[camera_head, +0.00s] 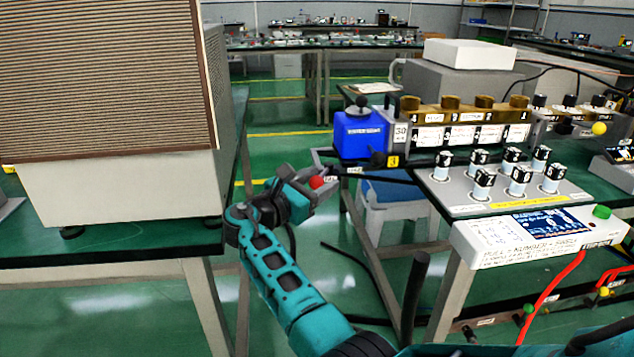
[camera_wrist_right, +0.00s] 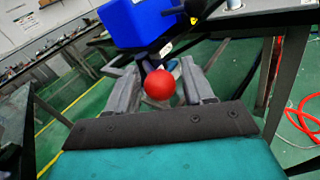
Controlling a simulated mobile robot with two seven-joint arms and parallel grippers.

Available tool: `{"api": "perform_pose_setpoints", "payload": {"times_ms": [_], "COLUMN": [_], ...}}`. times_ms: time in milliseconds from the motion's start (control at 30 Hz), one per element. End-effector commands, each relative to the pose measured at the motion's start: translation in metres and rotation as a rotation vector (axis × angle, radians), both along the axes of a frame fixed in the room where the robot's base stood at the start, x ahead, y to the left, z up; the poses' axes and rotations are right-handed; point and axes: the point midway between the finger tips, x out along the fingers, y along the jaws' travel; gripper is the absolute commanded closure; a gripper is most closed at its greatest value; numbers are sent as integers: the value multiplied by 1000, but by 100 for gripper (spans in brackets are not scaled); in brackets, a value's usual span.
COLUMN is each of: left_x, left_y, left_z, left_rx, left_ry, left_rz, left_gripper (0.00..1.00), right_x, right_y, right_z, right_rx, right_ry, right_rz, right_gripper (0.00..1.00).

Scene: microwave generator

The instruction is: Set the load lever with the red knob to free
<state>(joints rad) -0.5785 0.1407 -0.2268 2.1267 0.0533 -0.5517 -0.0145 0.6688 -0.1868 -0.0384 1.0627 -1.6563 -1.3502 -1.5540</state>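The red knob (camera_head: 317,182) is at the end of the load lever, below and left of a blue box (camera_head: 360,133) at the bench's left end. My right gripper (camera_head: 318,177) is at the knob, one finger on each side. In the right wrist view, the red knob (camera_wrist_right: 159,84) sits between the spread fingers of the right gripper (camera_wrist_right: 161,82), with a narrow gap seeming to show on each side. The lever's shaft is mostly hidden behind the knob and fingers. Small labels near the lever are too small to read. My left gripper is out of view.
A large beige slatted cabinet (camera_head: 110,80) stands on a table at the left, close to my right arm. A control panel (camera_head: 540,228) with several dials is on the right bench. A blue stool (camera_head: 395,192) and table legs stand beneath it. Green floor shows between the tables.

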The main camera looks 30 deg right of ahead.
Motion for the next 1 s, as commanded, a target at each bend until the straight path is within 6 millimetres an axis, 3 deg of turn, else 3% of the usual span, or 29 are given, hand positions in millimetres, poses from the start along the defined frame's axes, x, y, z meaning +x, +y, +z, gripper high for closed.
{"api": "perform_pose_setpoints", "payload": {"times_ms": [333,700,1000], "left_x": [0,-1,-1], "left_y": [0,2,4], "left_z": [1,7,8], "left_rx": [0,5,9], "left_ry": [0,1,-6], "left_rz": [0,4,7], "left_gripper": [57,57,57], "right_x": [-1,-20,-26], "right_y": [5,58,72], "right_z": [0,1,0], "right_rx": [1,1,0], "right_ry": [0,1,0], "right_rz": [4,4,2], "right_gripper": [43,43,43]}}
